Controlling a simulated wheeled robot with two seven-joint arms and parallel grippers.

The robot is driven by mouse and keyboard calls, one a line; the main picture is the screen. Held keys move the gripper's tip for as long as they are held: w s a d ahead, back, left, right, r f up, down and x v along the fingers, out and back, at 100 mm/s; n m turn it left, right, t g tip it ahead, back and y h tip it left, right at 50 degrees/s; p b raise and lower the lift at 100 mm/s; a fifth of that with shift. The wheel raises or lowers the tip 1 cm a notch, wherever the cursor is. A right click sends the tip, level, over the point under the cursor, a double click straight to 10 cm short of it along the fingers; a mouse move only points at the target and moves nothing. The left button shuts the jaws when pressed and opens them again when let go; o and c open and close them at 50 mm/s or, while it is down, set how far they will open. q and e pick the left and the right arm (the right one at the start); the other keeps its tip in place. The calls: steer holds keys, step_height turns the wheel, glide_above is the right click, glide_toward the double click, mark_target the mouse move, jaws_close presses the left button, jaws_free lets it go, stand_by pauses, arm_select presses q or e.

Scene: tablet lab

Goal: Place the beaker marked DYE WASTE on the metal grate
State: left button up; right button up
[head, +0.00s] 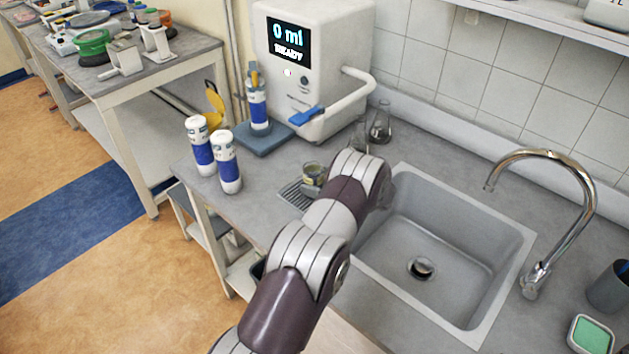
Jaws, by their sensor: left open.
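A small glass beaker (313,175) with a dull yellowish band stands at the metal grate (291,196), left of the sink. Any writing on it is too small to read, so I cannot tell whether it is the one marked DYE WASTE. My left arm (318,220) reaches up from the bottom edge and covers the right side of the grate. The left gripper's fingers are hidden behind the arm, and I see nothing held. My right gripper is not in view.
The sink (440,250) with its tap (570,215) lies right of my arm. A dispenser (310,60) reading 0 ml stands behind. Glass flasks (381,125) stand near the wall. Two blue-and-white bottles (228,165) stand near the left counter edge.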

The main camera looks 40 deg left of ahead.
arm_select(q)
steer(key=b+v, duration=0.1)
steer(key=v, duration=0.8)
steer(key=shift+d, duration=0.25)
steer(key=w+d+r+m+t+h, duration=0.5)
steer(key=d+r+m+t+h, duration=0.2)
steer(key=d+m+t, duration=0.15)
steer(key=s+d+m+g+h, duration=0.2)
steer(key=s+d+m+h, duration=0.25)
steer(key=s+d, duration=0.35)
steer(key=s+d+f+m+g+h, duration=0.1)
steer(key=s+m+g, duration=0.3)
steer(key=s, duration=1.9)
steer(key=shift+d+f+g+h, duration=0.25)
steer(key=shift+d+g+h, duration=0.25)
steer(key=shift+g, duration=0.75)
steer(key=shift+s, duration=0.2)
